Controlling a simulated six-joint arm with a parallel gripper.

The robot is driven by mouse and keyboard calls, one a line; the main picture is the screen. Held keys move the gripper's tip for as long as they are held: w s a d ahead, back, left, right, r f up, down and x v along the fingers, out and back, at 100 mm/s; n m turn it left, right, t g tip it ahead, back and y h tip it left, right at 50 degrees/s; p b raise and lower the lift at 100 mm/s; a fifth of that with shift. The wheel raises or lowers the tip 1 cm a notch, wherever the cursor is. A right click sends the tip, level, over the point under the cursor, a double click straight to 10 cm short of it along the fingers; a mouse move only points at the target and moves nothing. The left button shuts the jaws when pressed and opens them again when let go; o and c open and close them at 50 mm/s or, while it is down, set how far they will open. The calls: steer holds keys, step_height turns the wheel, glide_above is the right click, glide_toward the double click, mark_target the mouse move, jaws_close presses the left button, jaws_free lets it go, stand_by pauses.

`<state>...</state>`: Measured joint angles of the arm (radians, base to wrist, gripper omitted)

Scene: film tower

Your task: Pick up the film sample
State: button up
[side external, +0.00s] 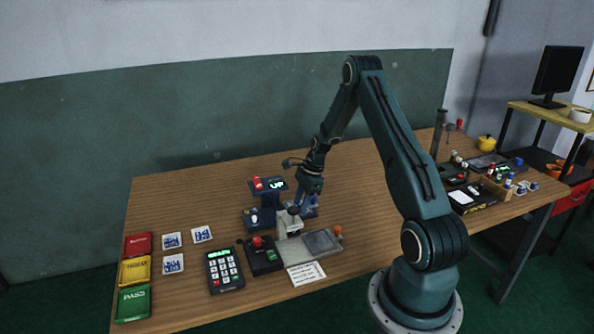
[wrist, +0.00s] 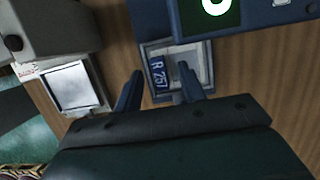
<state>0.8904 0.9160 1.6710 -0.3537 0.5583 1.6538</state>
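A small dark blue piece marked "R 257" (wrist: 159,74), which looks like the film sample, lies in a shallow grey tray (wrist: 148,49) in the wrist view. My gripper (wrist: 158,70) is open, with its two fingers apart and the blue piece showing between and beyond them. I cannot tell whether the fingers touch it. In the side external view my gripper (side external: 305,207) is low over the table, beside a dark blue tower with a green "UP" display (side external: 277,185). The sample cannot be made out there.
The blue tower housing (wrist: 250,14) is close ahead of the fingers. A grey device with a pale plate (side external: 322,242) stands just in front. A red-button box (side external: 262,255), keypad (side external: 225,269), cards (side external: 172,240) and coloured bins (side external: 135,271) lie left. The table behind is clear.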

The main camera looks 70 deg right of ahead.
steer(key=shift+a+f, duration=0.1)
steer(key=shift+f, duration=0.15)
stand_by(0.3)
jaws_close()
step_height(320, 180, up, 20)
stand_by(0.9)
steer(key=shift+f, duration=0.1)
stand_by(0.5)
